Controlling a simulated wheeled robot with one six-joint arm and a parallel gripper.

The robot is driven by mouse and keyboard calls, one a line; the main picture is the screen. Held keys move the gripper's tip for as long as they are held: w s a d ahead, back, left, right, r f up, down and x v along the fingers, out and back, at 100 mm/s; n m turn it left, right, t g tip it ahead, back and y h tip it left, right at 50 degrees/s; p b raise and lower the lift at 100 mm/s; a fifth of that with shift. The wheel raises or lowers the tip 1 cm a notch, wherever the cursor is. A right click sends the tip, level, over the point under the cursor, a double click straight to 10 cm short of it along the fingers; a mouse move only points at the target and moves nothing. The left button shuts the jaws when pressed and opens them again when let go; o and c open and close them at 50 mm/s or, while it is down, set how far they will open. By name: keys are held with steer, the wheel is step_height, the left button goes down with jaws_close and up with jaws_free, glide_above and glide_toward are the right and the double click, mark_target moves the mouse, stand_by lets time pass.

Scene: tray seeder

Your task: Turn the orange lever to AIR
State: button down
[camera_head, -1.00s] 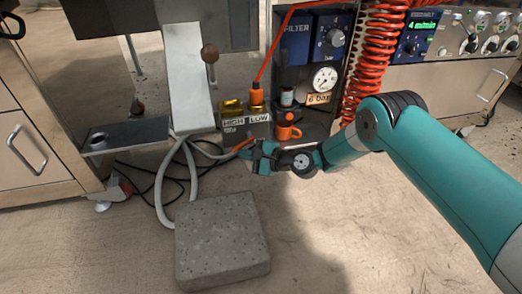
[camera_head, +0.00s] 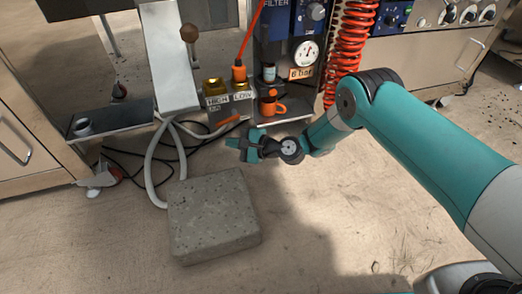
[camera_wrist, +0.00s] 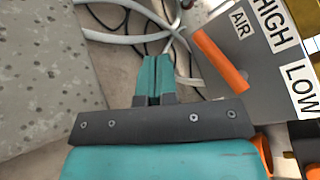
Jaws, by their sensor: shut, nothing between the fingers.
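The orange lever (camera_head: 229,121) sits low on the front of the grey valve box (camera_head: 217,108), below its HIGH and LOW labels. I cannot tell which end is the pivot. My gripper (camera_head: 234,142) is in front of and below the lever, apart from it. In the wrist view its fingers (camera_wrist: 158,68) are together and empty, with a gap between them and the lever to the right.
A concrete block (camera_head: 213,215) lies on the floor in front. Grey hoses (camera_head: 151,165) and black cables run left of my gripper. A red coiled hose (camera_head: 348,45) hangs behind my arm. Floor right of the block is free.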

steer(key=s+d+f+p, duration=0.2)
steer(key=s+d+p, duration=0.1)
steer(key=d, duration=0.6)
steer(key=shift+s+d+p, duration=0.2)
steer(key=shift+p, duration=0.65)
